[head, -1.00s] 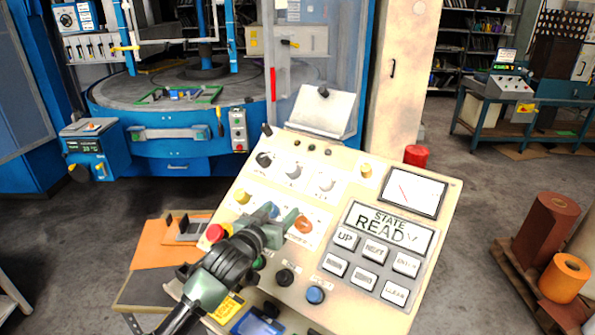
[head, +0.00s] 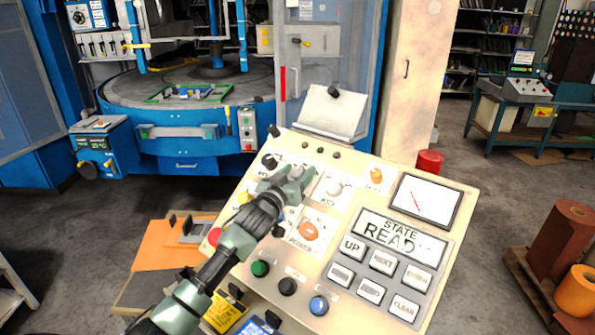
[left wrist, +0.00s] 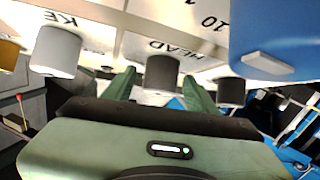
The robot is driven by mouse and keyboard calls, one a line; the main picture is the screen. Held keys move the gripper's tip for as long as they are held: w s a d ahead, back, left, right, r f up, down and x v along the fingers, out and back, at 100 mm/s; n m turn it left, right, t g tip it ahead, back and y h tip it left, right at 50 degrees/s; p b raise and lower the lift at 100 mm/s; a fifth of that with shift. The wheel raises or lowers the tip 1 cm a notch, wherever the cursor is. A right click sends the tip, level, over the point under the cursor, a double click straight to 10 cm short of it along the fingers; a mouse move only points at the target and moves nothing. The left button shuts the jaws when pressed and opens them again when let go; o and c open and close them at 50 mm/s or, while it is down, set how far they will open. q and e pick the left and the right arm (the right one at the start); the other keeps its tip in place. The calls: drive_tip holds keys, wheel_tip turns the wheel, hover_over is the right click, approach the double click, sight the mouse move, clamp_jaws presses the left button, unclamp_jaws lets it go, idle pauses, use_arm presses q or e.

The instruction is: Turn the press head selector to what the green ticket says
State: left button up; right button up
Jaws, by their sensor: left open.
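My left gripper (head: 291,173) is over the upper knob row of the tilted beige control panel (head: 215,278), hiding part of it. In the left wrist view, its two green fingers (left wrist: 160,88) are apart. A dark grey knob (left wrist: 163,76) shows between them, beside the upside-down word HEAD (left wrist: 173,50). I cannot tell whether the fingers touch it. The knob's setting is not readable. No green ticket can be made out. My right gripper is out of view.
A light grey knob (head: 335,188) and an orange knob (head: 376,175) stand right of the gripper. Another dark knob (head: 269,160) is left of it. Buttons and a READY display (head: 400,236) fill the lower panel. A large blue object (left wrist: 275,35) crowds the wrist view.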

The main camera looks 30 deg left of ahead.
use_arm(q)
clamp_jaws()
drive_tip(key=shift+m+h, duration=0.3)
drive_tip(key=m+h, duration=0.2)
drive_tip(key=shift+a+r+m+p, duration=0.1)
drive_tip(key=shift+a+m+p, duration=0.05)
drive_tip(key=shift+m+p, duration=0.15)
drive_tip(key=m+h, duration=0.4)
drive_tip(key=shift+r, duration=0.15)
drive_tip(key=shift+m+g+h+p, duration=0.3)
drive_tip(key=shift+m+h+p, duration=0.2)
drive_tip(key=shift+m+h, duration=0.4)
drive_tip(key=shift+m+g+h+p, duration=0.35)
drive_tip(key=shift+m+g+h, duration=0.45)
drive_tip(key=shift+m+h, duration=0.55)
drive_tip(key=shift+m, duration=0.45)
